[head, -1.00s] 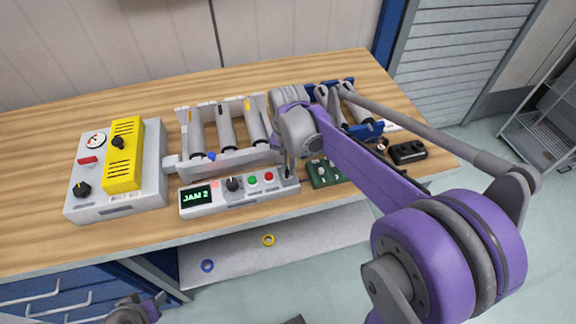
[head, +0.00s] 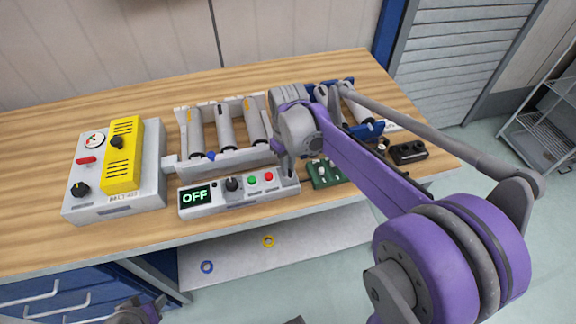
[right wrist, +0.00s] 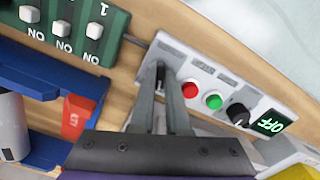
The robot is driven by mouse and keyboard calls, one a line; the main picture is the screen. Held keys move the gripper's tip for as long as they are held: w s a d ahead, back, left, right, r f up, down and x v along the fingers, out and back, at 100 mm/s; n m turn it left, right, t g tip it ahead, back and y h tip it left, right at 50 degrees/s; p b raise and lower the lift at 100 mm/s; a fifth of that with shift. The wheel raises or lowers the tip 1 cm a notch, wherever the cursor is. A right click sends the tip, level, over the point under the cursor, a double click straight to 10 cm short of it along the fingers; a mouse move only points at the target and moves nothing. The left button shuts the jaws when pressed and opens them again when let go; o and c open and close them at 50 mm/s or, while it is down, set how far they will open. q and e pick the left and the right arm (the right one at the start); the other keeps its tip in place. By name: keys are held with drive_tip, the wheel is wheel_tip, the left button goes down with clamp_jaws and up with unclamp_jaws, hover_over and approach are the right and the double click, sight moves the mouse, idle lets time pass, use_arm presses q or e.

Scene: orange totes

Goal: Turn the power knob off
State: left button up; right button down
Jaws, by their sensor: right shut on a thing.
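A grey control panel (head: 205,207) stands near the bench's front edge. Its display (head: 195,195) reads OFF in green. Beside it are a black dial (head: 233,184), a green button (head: 252,181) and a red button (head: 269,176). My right gripper (head: 287,172) reaches down at the panel's right end. In the right wrist view its fingers are shut on a small dark power knob (right wrist: 160,70), mostly hidden between them. Which way the knob points cannot be told. My left gripper (head: 140,313) is at the lower left edge, away from the panel; its jaws are unclear.
A roller conveyor (head: 225,125) stands behind the panel. A grey box with a yellow cover (head: 123,155) is to the left. A green switch board (head: 325,175) and a black box (head: 408,152) are to the right. A shelf with blue and yellow rings lies below the bench.

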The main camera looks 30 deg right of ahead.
drive_tip(key=shift+n, duration=2.2)
drive_tip(key=c, duration=0.9)
unclamp_jaws()
wheel_tip(320, 180, up, 11)
drive_tip(key=shift+p, duration=0.3)
drive_tip(key=shift+f, duration=0.1)
drive_tip(key=s+a+f+m+t, duration=0.2)
drive_tip(key=s+a+f+m, duration=0.1)
drive_tip(key=s+f, duration=0.3)
drive_tip(key=s+a+f+m+t, duration=0.3)
drive_tip(key=s+f, duration=0.3)
drive_tip(key=s, duration=0.4)
drive_tip(key=shift+a+f, duration=0.25)
drive_tip(key=shift+a, duration=0.2)
